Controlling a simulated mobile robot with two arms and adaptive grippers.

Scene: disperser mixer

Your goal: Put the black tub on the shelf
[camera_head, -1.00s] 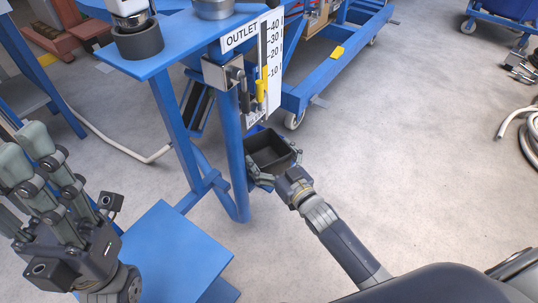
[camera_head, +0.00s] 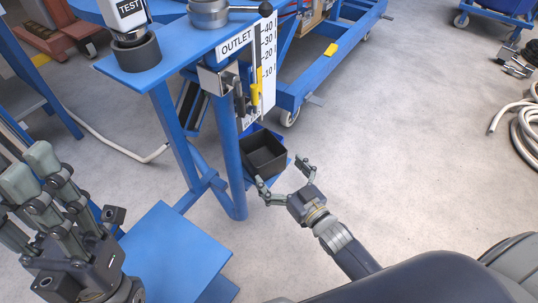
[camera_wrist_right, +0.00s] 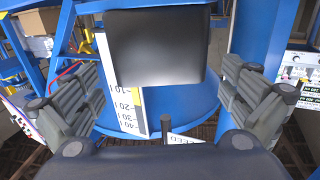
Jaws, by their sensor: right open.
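The black tub (camera_head: 265,158) sits upright and looks empty. It rests on a small blue shelf (camera_head: 249,181) beside the blue post, below the OUTLET scale. My right gripper (camera_head: 281,175) is open and empty, just in front of the tub at its lower right, with its fingers apart from it. In the right wrist view the tub (camera_wrist_right: 155,50) stands ahead, beyond and between the spread fingers (camera_wrist_right: 160,90). My left gripper (camera_head: 35,190) is at the lower left of the head view, far from the tub; its opening is unclear.
The blue post (camera_head: 229,155) stands left of the tub. A blue bench top (camera_head: 175,75) with a dark ring is above left. A low blue platform (camera_head: 175,255) lies between my arms. A wheeled blue frame (camera_head: 325,75) is behind. The floor at right is clear up to a coiled hose (camera_head: 525,135).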

